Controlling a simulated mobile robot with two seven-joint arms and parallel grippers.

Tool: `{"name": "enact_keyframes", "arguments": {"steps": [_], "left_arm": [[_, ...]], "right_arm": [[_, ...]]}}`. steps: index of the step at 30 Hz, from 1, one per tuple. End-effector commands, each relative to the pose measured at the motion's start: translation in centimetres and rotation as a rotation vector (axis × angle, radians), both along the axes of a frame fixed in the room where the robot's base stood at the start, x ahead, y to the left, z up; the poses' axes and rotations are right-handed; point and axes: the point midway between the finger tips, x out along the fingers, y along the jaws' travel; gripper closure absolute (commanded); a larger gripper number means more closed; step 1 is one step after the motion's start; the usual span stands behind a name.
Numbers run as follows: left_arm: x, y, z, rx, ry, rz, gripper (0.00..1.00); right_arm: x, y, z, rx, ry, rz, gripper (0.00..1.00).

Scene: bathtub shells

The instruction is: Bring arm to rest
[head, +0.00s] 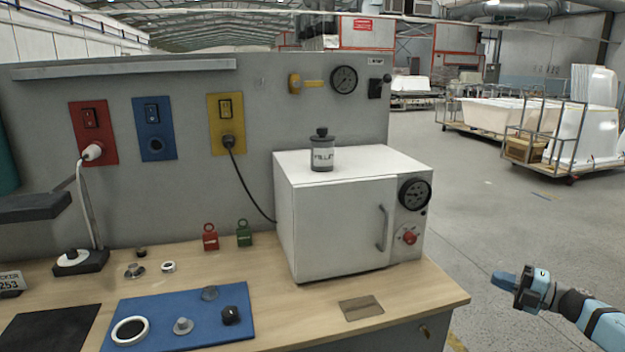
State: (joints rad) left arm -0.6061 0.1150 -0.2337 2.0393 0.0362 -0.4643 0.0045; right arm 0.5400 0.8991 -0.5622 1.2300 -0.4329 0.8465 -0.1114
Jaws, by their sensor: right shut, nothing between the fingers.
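My right gripper (506,284) shows at the lower right of the head view, its arm coming in from the right edge. It is shut with nothing in it. It hangs over the open floor, to the right of the workbench (440,297) and clear of it. My left gripper is not in view.
A white oven-like box (335,228) with a dark jar (322,152) on top stands on the bench. A blue mat (165,317) with small parts lies at the front left. Carts (545,153) with white tubs stand far right. Floor beside the bench is free.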

Motion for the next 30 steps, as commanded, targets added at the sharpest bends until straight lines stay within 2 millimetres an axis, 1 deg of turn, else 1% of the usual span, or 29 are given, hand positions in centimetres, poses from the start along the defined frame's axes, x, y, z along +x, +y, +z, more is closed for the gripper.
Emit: {"name": "enact_keyframes", "arguments": {"steps": [1, 5, 6, 8, 9, 11, 12, 14, 15, 17, 18, 20, 21, 24, 30], "left_arm": [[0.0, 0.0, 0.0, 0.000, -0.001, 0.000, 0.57], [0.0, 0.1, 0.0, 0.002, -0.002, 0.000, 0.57], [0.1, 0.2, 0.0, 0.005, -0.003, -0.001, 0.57], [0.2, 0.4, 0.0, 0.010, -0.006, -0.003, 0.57], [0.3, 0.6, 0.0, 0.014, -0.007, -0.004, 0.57], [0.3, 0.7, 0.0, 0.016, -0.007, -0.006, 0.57], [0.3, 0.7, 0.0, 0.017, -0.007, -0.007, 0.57], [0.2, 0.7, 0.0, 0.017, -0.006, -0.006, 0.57], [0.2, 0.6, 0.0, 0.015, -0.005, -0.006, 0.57], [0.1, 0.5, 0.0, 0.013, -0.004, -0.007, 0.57], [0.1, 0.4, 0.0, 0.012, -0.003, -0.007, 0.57], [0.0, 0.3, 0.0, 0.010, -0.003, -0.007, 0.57], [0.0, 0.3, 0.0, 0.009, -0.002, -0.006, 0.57], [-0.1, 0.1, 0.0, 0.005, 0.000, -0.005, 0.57], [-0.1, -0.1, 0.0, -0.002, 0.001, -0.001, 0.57]], "right_arm": [[-0.6, 2.3, -2.2, 0.044, 0.030, -0.003, 1.00], [-2.0, 6.8, -5.9, 0.153, 0.104, -0.049, 1.00], [-2.7, 8.4, -7.2, 0.193, 0.134, -0.067, 1.00], [-4.0, 10.8, -9.3, 0.258, 0.187, -0.100, 1.00], [-5.1, 12.5, -10.8, 0.308, 0.229, -0.127, 1.00], [-7.0, 15.1, -13.0, 0.387, 0.301, -0.174, 1.00], [-8.5, 16.9, -14.5, 0.441, 0.357, -0.210, 1.00], [-11.0, 19.2, -16.5, 0.525, 0.447, -0.272, 1.00], [-12.8, 20.7, -17.7, 0.579, 0.510, -0.315, 1.00], [-15.6, 22.5, -19.5, 0.657, 0.610, -0.384, 1.00], [-17.5, 23.6, -20.4, 0.707, 0.676, -0.431, 1.00], [-20.3, 25.0, -21.7, 0.775, 0.776, -0.502, 1.00], [-22.2, 25.7, -22.4, 0.814, 0.840, -0.545, 1.00], [-26.2, 27.0, -23.7, 0.894, 0.977, -0.644, 1.00], [-32.7, 28.5, -25.0, 1.003, 1.198, -0.803, 1.00]]}}
